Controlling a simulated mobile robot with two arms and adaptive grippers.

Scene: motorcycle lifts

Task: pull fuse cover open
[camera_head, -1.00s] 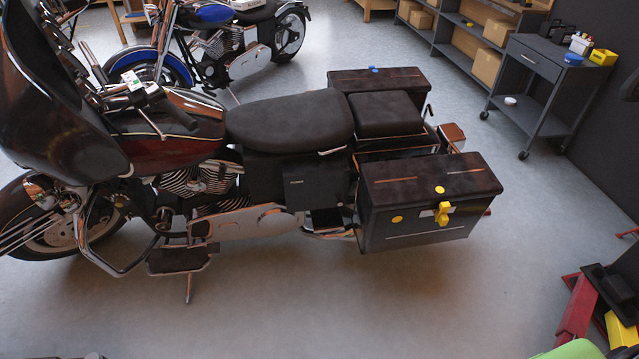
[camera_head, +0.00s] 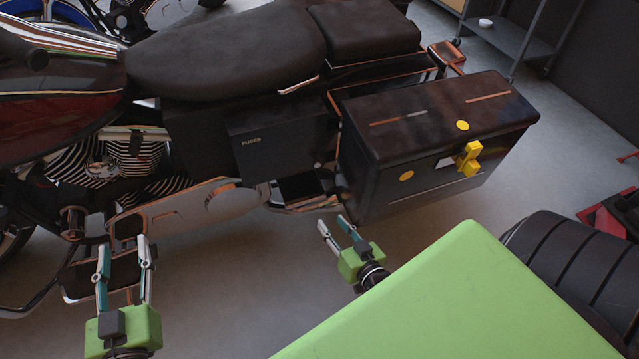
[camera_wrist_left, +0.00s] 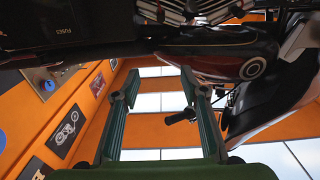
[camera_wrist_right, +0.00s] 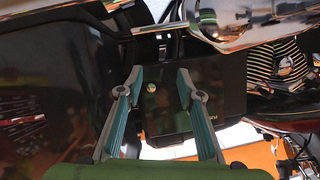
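The fuse cover (camera_head: 280,142) is a black box-like panel marked FUSES on the motorcycle's side, below the seat; it looks closed. It also shows in the right wrist view (camera_wrist_right: 178,112), beyond the fingers, and at the upper left of the left wrist view (camera_wrist_left: 65,14). My right gripper (camera_head: 333,224) is open and empty, below and right of the cover, near the saddlebag's lower left corner. My left gripper (camera_head: 125,247) is open and empty, lower left of the cover, in front of the footboard. Neither gripper appears to touch the cover.
A black saddlebag (camera_head: 430,125) with a yellow latch (camera_head: 468,160) stands right of the cover. The seat (camera_head: 235,50) is above; chrome engine parts and a silver side panel (camera_head: 190,209) lie below left. A grey cart (camera_head: 515,42) stands behind. Floor shows below the motorcycle.

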